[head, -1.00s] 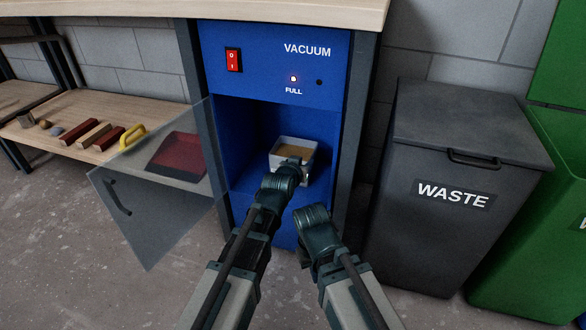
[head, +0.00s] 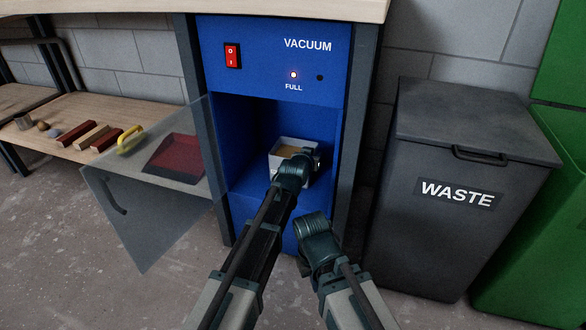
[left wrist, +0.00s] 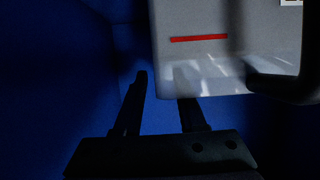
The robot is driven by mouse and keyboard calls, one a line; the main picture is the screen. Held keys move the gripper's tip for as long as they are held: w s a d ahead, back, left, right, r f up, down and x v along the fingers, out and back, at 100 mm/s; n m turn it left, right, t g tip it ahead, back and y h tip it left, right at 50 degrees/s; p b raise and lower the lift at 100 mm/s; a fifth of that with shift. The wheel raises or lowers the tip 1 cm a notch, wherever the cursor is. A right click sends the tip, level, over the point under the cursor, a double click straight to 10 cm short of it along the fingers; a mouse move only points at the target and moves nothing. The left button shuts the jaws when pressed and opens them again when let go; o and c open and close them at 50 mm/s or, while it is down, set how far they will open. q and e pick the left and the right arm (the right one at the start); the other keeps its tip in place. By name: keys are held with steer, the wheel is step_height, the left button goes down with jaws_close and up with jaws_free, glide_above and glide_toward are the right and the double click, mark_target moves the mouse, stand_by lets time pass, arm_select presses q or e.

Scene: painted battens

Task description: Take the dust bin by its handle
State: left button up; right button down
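The dust bin (head: 283,143) is a small pale box with brown dust in it, inside the blue vacuum cabinet. In the left wrist view its pale wall (left wrist: 200,18) has a red line. Its dark handle (left wrist: 288,88) is at the right of that view, outside the fingers. My left gripper (left wrist: 163,75) is open and empty, its fingertips near the bin's lower left edge. In the head view my left wrist covers the bin's right front. My right gripper (head: 306,262) is low before the cabinet, its fingers hidden.
The clear cabinet door (head: 150,220) is swung open to the left. The FULL lamp (head: 293,75) is lit. A grey WASTE bin (head: 455,220) stands at right beside a green bin (head: 520,250). A low shelf (head: 70,112) holds blocks, a yellow-handled brush (head: 130,140) and a red dustpan (head: 176,158).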

arm_select(q)
jaws_close()
stand_by(1.4)
